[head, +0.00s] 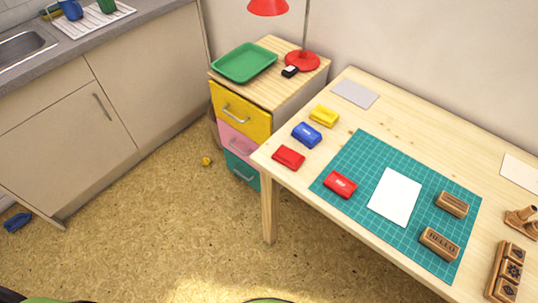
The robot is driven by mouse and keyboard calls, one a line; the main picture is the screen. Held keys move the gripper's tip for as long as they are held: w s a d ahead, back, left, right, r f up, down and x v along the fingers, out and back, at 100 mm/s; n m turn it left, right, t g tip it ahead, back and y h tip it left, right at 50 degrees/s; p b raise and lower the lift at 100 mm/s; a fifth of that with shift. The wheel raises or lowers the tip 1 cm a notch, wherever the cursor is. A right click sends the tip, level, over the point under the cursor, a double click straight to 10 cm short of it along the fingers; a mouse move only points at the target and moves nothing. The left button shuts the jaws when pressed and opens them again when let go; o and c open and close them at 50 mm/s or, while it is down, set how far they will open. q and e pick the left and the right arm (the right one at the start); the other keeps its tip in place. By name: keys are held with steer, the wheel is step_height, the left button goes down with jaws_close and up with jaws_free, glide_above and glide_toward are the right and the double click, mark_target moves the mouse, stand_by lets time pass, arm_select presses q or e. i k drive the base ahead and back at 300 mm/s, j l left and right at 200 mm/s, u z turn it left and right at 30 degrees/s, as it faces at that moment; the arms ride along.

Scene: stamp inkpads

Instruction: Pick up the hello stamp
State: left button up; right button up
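The hello stamp (439,243) is a brown wooden block with HELLO in dark letters on its upward face. It lies on the lower right part of the green cutting mat (345,165), on the wooden table. A similar wooden stamp (452,204) with lettering too small to read lies just behind it, apart from it. A white sheet of paper (396,197) lies to their left on the mat. Neither of my grippers is in view, and nothing touches the hello stamp.
A red inkpad (340,184) lies on the mat. Red (288,157), blue (307,135) and yellow (324,116) pads lie left of it. Several patterned stamps sit in a wooden holder (495,281) at the right. A drawer cabinet (292,99) stands behind the table's left end.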

mark_target(446, 249)
steer(key=z, duration=1.6)
steer(key=l+z, duration=0.1)
steer(key=l, duration=0.5)
